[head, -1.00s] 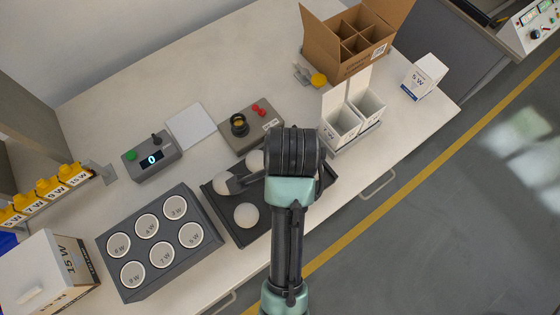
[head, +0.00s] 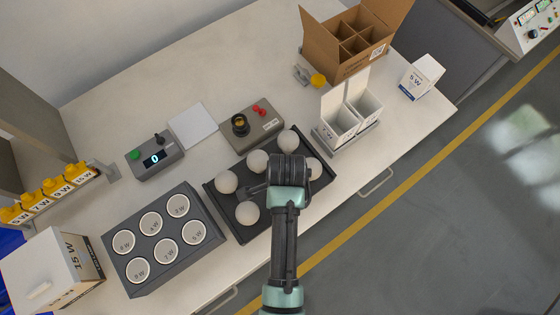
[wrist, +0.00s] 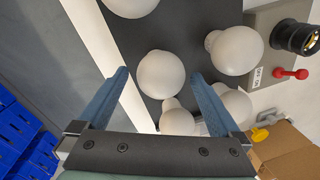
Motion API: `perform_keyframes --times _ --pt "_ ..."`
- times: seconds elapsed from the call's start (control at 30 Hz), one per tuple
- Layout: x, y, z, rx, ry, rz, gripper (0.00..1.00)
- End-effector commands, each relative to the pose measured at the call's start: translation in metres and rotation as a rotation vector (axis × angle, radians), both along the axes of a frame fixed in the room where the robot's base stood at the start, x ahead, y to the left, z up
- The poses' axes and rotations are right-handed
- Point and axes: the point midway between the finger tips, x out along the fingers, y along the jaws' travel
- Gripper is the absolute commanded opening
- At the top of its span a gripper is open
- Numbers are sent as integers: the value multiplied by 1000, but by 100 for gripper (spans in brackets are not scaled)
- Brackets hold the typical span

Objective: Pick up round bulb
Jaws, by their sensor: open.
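Several white bulbs lie on a dark tray (head: 254,232) in the middle of the bench. In the head view they include a back bulb (head: 288,140), a middle bulb (head: 257,161), a left bulb (head: 226,181), a front bulb (head: 247,213) and a right bulb (head: 314,168), partly behind my wrist. My gripper (wrist: 158,80) is open and empty above the tray. In the wrist view a round bulb (wrist: 160,72) shows between the fingertips, and a necked bulb (wrist: 236,50) lies to its right. I cannot tell which head-view bulb is between the fingers.
A grey socket block (head: 120,270) with labelled round wells stands left of the tray. A grey test box (head: 265,133) with a dark socket is behind it. White open boxes (head: 342,122) and a divided carton (head: 316,48) stand at the back right.

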Motion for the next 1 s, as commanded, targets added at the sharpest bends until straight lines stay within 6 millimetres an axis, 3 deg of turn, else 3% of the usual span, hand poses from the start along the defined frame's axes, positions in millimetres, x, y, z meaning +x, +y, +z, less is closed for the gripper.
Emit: perform_keyframes --times 0.2,0.43,0.9,1.0 --pt "3 1 -18 0 -1 0 100" --pt "3 1 -19 0 -2 0 100" --pt "3 1 -19 0 -1 0 18" --pt "3 1 -19 0 -2 0 18"
